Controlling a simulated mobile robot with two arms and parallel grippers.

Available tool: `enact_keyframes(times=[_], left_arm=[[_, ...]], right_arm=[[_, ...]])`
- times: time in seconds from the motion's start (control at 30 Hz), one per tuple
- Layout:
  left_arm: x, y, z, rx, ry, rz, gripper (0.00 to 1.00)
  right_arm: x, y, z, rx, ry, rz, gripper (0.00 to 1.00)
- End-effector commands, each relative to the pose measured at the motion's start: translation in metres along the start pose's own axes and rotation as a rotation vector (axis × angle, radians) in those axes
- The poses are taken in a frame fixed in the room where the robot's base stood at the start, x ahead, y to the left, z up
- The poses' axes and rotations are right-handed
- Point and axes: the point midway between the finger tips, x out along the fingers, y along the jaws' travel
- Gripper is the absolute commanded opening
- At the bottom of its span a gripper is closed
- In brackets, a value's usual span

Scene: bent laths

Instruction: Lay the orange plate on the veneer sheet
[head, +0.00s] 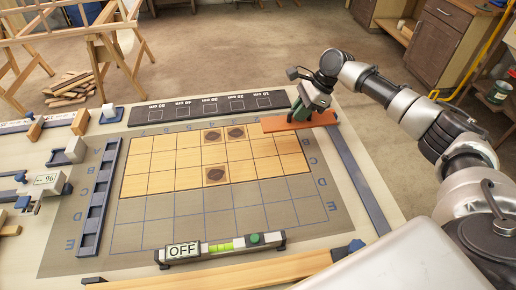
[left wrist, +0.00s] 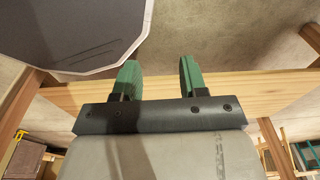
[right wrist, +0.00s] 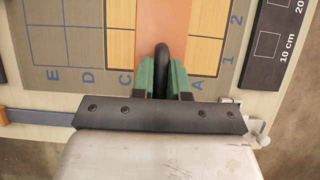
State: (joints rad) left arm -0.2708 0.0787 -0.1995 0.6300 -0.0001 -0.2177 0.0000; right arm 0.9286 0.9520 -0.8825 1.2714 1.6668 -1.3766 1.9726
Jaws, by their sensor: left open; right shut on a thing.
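The orange plate (head: 288,123) is over the far right corner of the veneer sheet (head: 150,160), a pale wood sheet with grid lines and three dark knots. My right gripper (head: 318,106) is at the plate's right end. In the right wrist view my right gripper (right wrist: 161,82) is shut on the plate's black handle (right wrist: 162,55), and the orange plate (right wrist: 163,18) covers part of the veneer sheet (right wrist: 204,52). I cannot tell whether the plate touches the sheet. My left gripper (left wrist: 158,78) is open and empty, out of the head view.
The sheet lies on a grey mat (head: 120,222) with blue lines and letters. A black ruler bar (head: 210,108) lies behind it, a dark blue slotted rack (head: 100,195) to its left. A level marked OFF (head: 220,249) lies in front. A wooden beam (left wrist: 80,97) is beyond my left fingers.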

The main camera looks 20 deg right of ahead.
Motion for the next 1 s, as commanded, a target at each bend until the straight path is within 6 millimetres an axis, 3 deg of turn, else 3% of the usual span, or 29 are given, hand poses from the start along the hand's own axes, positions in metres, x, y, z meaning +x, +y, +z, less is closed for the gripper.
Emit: enact_keyframes(times=[0.13,0.3,0.5,0.7,1.0], left_arm=[[-0.007,0.004,0.026,0.000,-0.040,0.006,0.43],[-0.018,0.006,0.036,0.001,-0.059,0.008,0.43],[-0.029,0.006,0.033,0.001,-0.056,0.008,0.43],[-0.032,0.004,0.020,0.001,-0.036,0.006,0.43],[-0.036,0.003,0.018,0.001,-0.032,0.005,0.43]], right_arm=[[0.011,0.008,0.006,-0.002,0.002,0.004,0.00],[0.045,0.029,0.023,-0.003,0.000,0.007,0.00],[0.085,0.052,0.041,-0.002,0.000,0.004,0.00],[0.107,0.064,0.050,-0.001,-0.001,0.001,0.00],[0.139,0.065,0.032,0.002,0.000,0.002,0.00]])
